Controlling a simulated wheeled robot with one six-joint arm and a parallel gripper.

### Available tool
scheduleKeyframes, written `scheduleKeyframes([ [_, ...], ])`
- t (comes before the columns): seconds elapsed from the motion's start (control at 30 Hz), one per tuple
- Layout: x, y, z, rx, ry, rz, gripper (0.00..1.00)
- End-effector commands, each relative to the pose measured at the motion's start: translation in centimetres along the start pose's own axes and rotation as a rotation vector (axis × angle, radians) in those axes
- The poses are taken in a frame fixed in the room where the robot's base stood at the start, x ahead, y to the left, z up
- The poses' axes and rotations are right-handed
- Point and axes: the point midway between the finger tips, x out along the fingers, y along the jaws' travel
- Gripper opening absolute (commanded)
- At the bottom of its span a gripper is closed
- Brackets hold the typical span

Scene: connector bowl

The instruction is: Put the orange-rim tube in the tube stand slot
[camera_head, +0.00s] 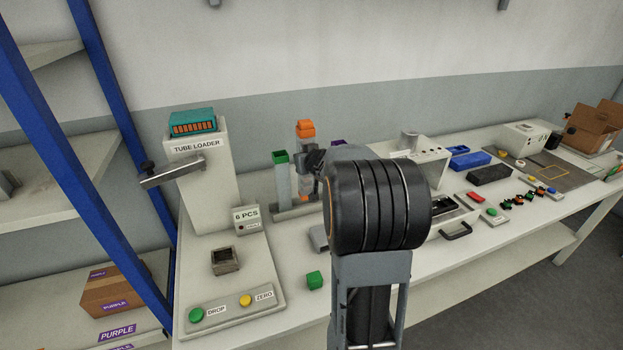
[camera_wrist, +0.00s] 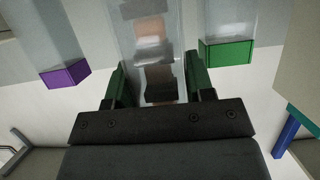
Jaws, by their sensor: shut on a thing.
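The orange-rim tube (camera_head: 305,131) shows in the head view with its rim higher than the green-rim tube (camera_head: 281,157) to its left. My gripper (camera_head: 313,160) is shut on the clear body of the orange-rim tube. In the wrist view the tube (camera_wrist: 142,30) runs between my two fingers (camera_wrist: 155,85), with copper-coloured and dark pieces inside; its orange rim is not visible there. The tube stand (camera_head: 288,214) is partly hidden behind my arm. I cannot tell whether the held tube's lower end is inside the slot.
The green-rim tube (camera_wrist: 226,52) and purple-rim tube (camera_wrist: 63,76) flank the held tube. The tube loader (camera_head: 205,185) stands at the left with its lever. A green block (camera_head: 315,280) lies near the front edge. Trays and machines fill the bench to the right.

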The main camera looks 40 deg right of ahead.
Motion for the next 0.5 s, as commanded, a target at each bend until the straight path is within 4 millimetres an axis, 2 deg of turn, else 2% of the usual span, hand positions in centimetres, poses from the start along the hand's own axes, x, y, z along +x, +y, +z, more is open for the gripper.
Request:
scheduleKeyframes([
  [0.1, 2.5, 1.2, 1.6, 0.001, -0.002, 0.000, 0.23],
  [0.2, 3.9, 1.9, 2.4, 0.001, -0.001, -0.001, 0.23],
  [0.5, 5.6, 2.7, 3.4, 0.000, 0.001, -0.001, 0.23],
])
